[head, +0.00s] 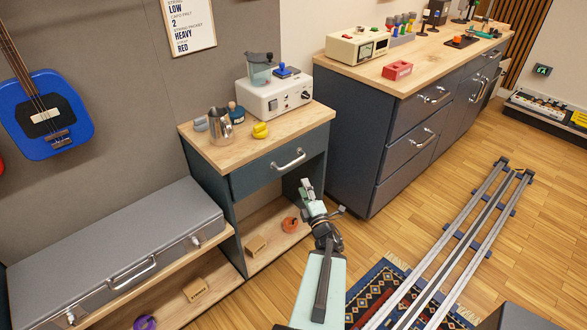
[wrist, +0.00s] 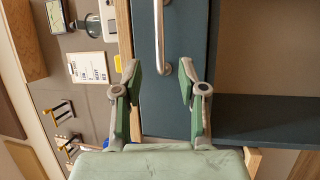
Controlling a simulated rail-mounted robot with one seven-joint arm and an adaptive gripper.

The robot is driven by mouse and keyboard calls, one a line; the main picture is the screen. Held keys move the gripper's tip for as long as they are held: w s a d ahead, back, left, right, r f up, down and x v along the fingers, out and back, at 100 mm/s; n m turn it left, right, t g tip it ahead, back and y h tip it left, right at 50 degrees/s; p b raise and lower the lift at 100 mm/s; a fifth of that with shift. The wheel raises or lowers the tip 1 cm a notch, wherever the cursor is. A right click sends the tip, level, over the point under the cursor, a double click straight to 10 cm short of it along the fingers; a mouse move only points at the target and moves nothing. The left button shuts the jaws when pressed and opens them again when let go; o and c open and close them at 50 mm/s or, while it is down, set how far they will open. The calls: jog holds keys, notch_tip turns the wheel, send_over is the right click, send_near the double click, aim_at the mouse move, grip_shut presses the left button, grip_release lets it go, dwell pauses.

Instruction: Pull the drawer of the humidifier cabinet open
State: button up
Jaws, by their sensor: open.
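The humidifier cabinet is the low blue-grey unit with a wooden top (head: 222,152), and the white box with a clear tank (head: 277,95) stands on it. Its drawer (head: 262,175) looks shut, its front flush under the top. A silver bar handle (head: 289,160) crosses the drawer front and also shows in the wrist view (wrist: 158,35). My gripper (head: 308,190) is in front of and below the handle in the head view. In the wrist view my gripper (wrist: 158,72) is open and empty, its fingers spread to either side of the handle's line, apparently short of it.
A metal cup (head: 220,127), a blue bottle (head: 237,112) and a yellow object (head: 261,130) stand on the cabinet top. An open shelf lies below the drawer. A larger drawer cabinet (head: 345,140) stands close on the right. A grey case (head: 120,255) is at left.

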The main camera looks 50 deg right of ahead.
aim_at(293, 162)
jog(key=b+x, duration=0.1)
jog(key=x, duration=1.1)
jog(key=shift+w+d+r+b, duration=0.1)
jog(key=shift+w+d+b, duration=0.1)
jog(key=shift+b, duration=0.2)
grip_shut()
